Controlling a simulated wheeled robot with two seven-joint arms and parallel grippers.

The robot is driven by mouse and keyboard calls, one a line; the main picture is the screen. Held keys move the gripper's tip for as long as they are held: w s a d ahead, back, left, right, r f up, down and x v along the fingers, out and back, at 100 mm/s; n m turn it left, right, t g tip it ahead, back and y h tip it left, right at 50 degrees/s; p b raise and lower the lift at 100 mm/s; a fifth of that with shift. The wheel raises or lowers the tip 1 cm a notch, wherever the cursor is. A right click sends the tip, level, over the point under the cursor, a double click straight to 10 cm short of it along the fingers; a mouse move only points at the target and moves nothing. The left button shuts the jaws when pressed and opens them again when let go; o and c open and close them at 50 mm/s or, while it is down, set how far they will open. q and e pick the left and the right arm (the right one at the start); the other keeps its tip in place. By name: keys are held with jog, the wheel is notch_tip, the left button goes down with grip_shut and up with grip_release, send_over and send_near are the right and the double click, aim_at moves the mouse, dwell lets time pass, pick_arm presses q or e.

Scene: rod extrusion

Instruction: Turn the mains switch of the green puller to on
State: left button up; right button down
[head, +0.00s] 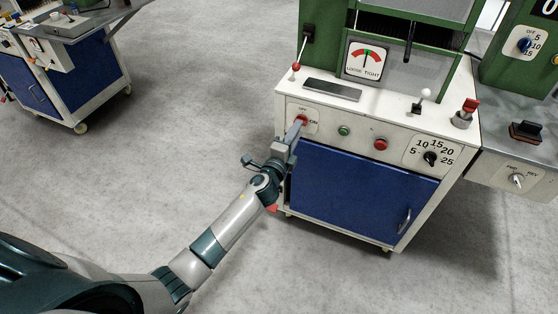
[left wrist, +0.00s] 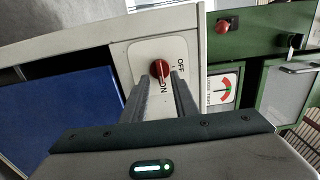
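The green puller (head: 438,60) stands at the right on a white cabinet with a blue door. Its mains switch (head: 301,119) is a red knob on a white OFF/ON plate at the left end of the front panel. The switch also shows in the left wrist view (left wrist: 160,69), between the tips of my left gripper (left wrist: 159,80). In the head view my left gripper (head: 297,129) reaches up to the switch and partly covers it. The fingers are apart, one on each side of the knob; I cannot tell if they touch it. My right gripper is not in view.
The panel also carries a green button (head: 344,131), a red button (head: 380,144) and a black dial (head: 430,158). A red-knobbed lever (head: 296,68) stands above the switch. Another machine adjoins at the right. Open grey floor lies to the left.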

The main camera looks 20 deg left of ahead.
pick_arm(q)
jog(key=s, duration=1.5)
jog(key=shift+s+a, duration=0.15)
jog(key=shift+a, duration=0.1)
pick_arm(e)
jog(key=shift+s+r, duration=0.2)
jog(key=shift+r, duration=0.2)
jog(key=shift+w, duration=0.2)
